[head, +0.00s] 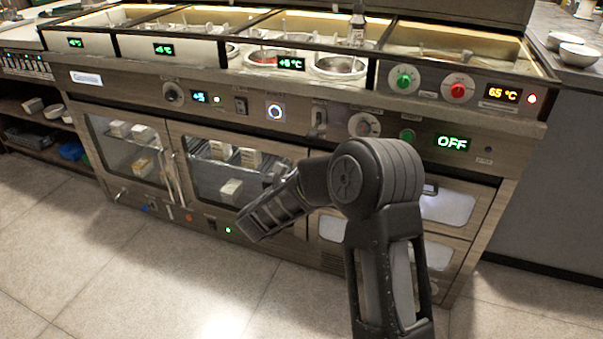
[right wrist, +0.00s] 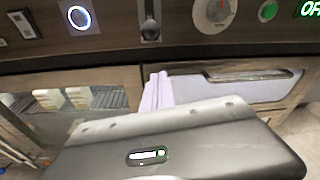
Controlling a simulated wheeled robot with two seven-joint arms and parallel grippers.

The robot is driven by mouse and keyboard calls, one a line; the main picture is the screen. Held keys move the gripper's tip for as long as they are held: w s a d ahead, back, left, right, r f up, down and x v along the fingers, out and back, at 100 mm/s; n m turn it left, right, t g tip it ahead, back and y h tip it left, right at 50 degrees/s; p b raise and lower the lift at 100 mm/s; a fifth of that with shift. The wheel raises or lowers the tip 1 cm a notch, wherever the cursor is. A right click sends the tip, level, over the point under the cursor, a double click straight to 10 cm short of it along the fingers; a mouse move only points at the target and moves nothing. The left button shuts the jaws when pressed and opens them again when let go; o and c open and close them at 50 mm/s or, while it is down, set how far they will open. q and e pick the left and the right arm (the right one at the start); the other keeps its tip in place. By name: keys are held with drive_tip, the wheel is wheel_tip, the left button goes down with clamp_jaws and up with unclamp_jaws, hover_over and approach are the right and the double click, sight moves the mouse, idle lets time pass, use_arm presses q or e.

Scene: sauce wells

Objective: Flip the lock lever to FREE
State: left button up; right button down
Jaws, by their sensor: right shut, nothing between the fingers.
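A small lever with a round dark knob, which looks like the lock lever (head: 319,119), sits on a light plate on the counter's front panel. It also shows at the top of the right wrist view (right wrist: 150,27), with its knob at the low end of the plate. Its label is too small to read. My right gripper (right wrist: 157,92) is shut and empty, below the lever and apart from it. In the head view my right arm reaches in from below and its wrist hides the fingertips. My left gripper is in neither view.
The panel also holds a lit ring button (head: 275,112) left of the lever, a round dial (head: 364,124) and a green button (head: 407,135) right of it, and an OFF display (head: 453,143). Glass-door cabinets (head: 235,170) and drawers lie below. Food wells line the top.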

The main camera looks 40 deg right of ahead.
sight(315, 132)
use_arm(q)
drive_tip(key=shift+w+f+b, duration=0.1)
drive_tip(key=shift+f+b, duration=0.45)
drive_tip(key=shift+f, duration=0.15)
use_arm(e)
drive_tip(key=w+d+r, duration=0.3)
drive_tip(key=d, duration=0.1)
drive_tip(key=shift+w, duration=0.15)
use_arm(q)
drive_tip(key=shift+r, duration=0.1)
